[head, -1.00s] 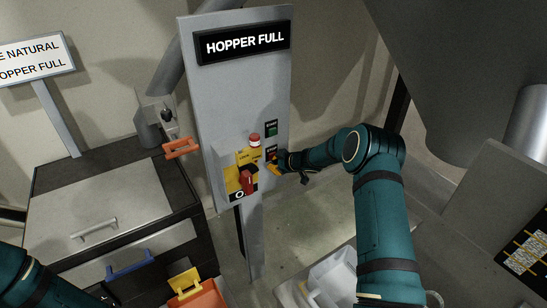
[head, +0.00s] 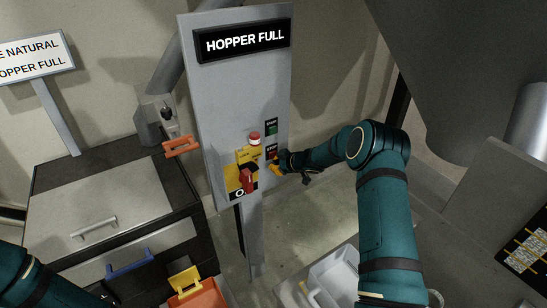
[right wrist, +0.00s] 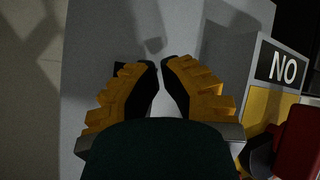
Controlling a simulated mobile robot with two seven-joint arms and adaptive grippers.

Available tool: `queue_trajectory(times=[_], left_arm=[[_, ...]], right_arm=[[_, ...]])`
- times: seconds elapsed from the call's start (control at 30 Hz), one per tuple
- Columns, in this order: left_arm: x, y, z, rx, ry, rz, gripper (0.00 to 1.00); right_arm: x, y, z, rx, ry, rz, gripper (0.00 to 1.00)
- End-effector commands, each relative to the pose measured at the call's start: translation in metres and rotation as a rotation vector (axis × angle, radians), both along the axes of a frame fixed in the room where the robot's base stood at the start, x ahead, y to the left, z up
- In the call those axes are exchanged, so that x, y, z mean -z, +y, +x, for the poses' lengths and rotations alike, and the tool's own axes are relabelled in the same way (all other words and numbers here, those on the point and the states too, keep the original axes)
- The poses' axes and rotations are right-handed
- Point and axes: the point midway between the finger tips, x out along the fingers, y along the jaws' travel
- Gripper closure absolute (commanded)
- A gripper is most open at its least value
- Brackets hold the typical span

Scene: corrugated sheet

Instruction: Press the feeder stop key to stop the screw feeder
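The grey control panel (head: 225,110) stands upright in the middle of the head view. On its right edge sit a green key (head: 271,128) and, below it, a red key (head: 271,152), which looks like the stop key. My right gripper (head: 275,165) is at the panel's right edge, just below the red key and partly over its lower edge; I cannot tell whether it touches. In the right wrist view its yellow-backed fingers (right wrist: 160,63) have their tips close together, with nothing held between them, in front of the panel face. My left gripper is out of view.
A red mushroom button (head: 254,138) and a red rotary handle (head: 248,180) on a yellow plate sit close left of my right gripper. A lit HOPPER FULL sign (head: 246,40) tops the panel. A drawer cabinet (head: 95,210) stands left; a white bin (head: 335,275) is below right.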

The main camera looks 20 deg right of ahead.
Motion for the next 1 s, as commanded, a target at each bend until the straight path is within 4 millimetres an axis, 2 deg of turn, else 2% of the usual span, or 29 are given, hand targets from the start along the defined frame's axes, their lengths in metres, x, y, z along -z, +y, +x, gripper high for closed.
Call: queue_trajectory(times=[0.43,1.0], left_arm=[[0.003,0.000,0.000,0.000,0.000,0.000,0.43],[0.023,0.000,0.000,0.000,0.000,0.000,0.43]], right_arm=[[0.001,-0.001,-0.006,0.002,0.001,0.000,1.00],[0.001,-0.008,-0.051,0.001,0.001,0.001,1.00]])
